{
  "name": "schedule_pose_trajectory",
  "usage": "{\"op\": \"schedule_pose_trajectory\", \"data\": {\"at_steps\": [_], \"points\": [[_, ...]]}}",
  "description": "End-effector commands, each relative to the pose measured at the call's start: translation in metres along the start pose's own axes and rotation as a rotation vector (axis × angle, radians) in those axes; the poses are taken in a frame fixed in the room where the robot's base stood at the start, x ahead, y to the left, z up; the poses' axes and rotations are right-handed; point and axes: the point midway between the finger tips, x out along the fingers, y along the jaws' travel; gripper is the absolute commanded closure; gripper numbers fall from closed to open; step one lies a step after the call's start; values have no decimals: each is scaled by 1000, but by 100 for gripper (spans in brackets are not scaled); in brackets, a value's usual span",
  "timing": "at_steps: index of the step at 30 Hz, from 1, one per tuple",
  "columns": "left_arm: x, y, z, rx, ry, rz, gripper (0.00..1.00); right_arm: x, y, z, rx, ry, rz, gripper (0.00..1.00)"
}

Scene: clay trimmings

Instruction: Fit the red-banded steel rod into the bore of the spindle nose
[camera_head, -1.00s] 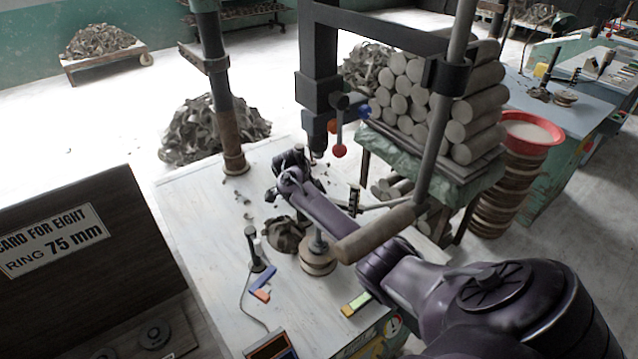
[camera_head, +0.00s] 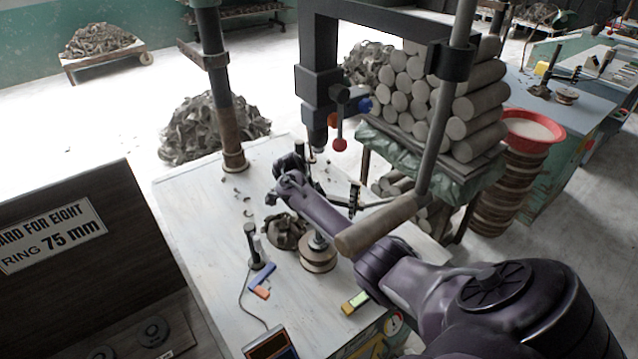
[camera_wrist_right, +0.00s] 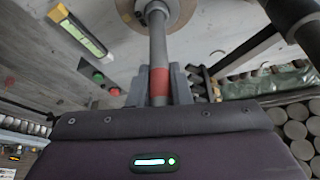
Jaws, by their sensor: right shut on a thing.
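In the right wrist view my right gripper (camera_wrist_right: 160,88) is shut on the steel rod (camera_wrist_right: 157,48), with the red band (camera_wrist_right: 158,80) between its fingers. The rod runs away from the fingers to a round collar (camera_wrist_right: 172,8) at the top edge. I cannot tell whether its far end is inside the collar or only in front of it. In the head view a short steel cylinder, which looks like the spindle nose (camera_head: 317,242), stands on a round brown wheel (camera_head: 318,263). My left gripper is not in view.
A dark press frame (camera_head: 318,85) and a rusty post (camera_head: 228,110) rise from the bench. Stacked clay logs (camera_head: 400,95) stand behind right.

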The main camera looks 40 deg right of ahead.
Motion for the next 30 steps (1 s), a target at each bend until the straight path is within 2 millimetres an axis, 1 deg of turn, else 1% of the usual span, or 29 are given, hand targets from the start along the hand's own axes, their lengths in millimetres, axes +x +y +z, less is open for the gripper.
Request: {"op": "schedule_pose_trajectory", "data": {"at_steps": [8, 9, 12, 15, 21, 24, 26, 30], "points": [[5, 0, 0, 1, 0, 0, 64, 6, -1, 3, 1, -1, -2, 100], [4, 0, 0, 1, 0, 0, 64, 6, -1, 3, 1, -1, -2, 81], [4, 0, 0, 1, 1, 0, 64, 5, -1, 2, 1, -1, -2, 68], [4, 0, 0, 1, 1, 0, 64, 6, 0, 2, 1, 0, -1, 57], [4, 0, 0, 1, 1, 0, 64, 7, 0, 3, 0, 1, 2, 57], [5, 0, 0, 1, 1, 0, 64, 5, 0, 3, 0, 1, 0, 57], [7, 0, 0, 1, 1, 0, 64, 0, 0, 3, 1, 1, 0, 57], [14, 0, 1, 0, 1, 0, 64, -22, -1, 3, 0, 1, -4, 57]]}}
